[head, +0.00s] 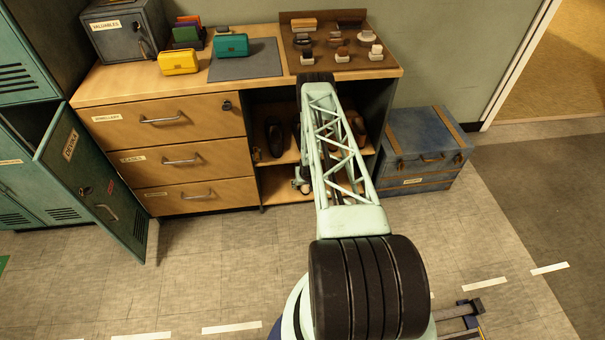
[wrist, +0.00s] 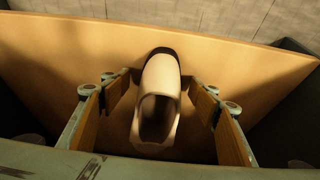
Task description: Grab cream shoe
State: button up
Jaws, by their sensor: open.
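The cream shoe (wrist: 162,98) lies on a wooden shelf board in the wrist view, its opening toward me and its dark-tipped end pointing away. My gripper (wrist: 160,84) is open, with one wood-padded finger on each side of the shoe. Gaps show between the fingers and the shoe, so it is not clamped. In the head view my arm reaches down across the open shelf unit, and my gripper (head: 301,181) shows only in part at the lower shelf. The shoe cannot be made out clearly there.
Dark shoes (head: 274,137) stand on the upper shelf (head: 262,170), close to my arm. The cabinet top holds a grey mat (head: 245,68) and a brown tray (head: 309,64) with brushes. A blue trunk (head: 424,150) stands at the right. An open locker door (head: 92,180) juts out at the left.

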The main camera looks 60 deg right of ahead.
dwell(0.3)
jog(key=c, duration=1.1)
jog(key=shift+r, duration=0.15)
jog(key=shift+c, duration=0.2)
